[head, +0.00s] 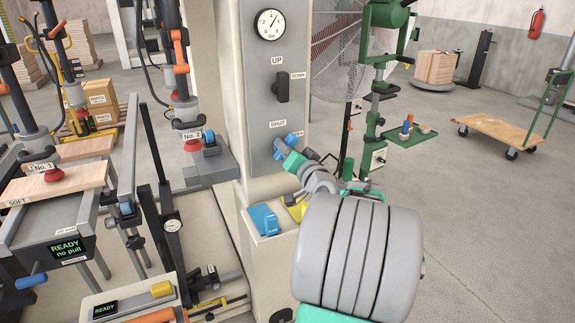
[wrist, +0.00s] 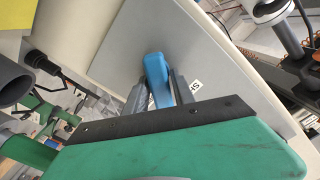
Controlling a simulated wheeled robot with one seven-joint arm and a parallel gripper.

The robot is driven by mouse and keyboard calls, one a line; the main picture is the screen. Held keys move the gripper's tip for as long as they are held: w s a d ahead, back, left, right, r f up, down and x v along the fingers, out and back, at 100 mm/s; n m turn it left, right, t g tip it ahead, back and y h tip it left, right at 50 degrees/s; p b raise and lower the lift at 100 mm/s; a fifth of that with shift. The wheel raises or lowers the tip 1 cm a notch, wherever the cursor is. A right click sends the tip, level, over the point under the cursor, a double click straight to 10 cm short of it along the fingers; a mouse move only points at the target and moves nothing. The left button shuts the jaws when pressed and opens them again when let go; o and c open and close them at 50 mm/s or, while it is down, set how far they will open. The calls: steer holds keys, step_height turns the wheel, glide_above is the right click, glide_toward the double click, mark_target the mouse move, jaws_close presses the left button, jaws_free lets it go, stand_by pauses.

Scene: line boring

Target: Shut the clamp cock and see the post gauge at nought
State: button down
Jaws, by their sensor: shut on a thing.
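The clamp cock (head: 280,149) is a blue handle on the cream post's grey panel, with a SHUT label (head: 278,124) above it and a partly hidden label to its right. In the wrist view the blue handle (wrist: 156,82) stands between my two grey fingers. My gripper (head: 293,160) is shut on this handle; my wrist hides part of it, so its exact angle is hard to tell. The post gauge (head: 270,24) is a round white dial at the panel's top. Its needle points up and to the right; the figures are too small to read.
A black UP/DOWN switch (head: 282,87) sits above the cock. Blue (head: 263,219) and yellow (head: 297,208) parts stand below the panel. A green stand (head: 375,152) is close on the right. Clamps and boards crowd the left; open floor lies at right.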

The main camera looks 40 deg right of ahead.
steer(key=n+b, duration=0.1)
steer(key=b, duration=0.2)
steer(key=n+b, duration=0.2)
steer(key=b, duration=0.1)
steer(key=n+b, duration=0.2)
steer(key=b, duration=0.1)
steer(key=shift+a+f, duration=0.3)
steer(key=shift+f, duration=0.05)
steer(key=n+b, duration=0.2)
steer(key=b, duration=0.1)
steer(key=shift+w+a+r+n, duration=0.1)
steer(key=shift+r+n, duration=0.2)
steer(key=shift+r, duration=0.1)
steer(key=c, duration=1.2)
jaws_free()
steer(key=v, duration=0.7)
steer(key=shift+s, duration=0.4)
steer(key=shift+a+r, duration=0.1)
steer(key=shift+a, duration=0.05)
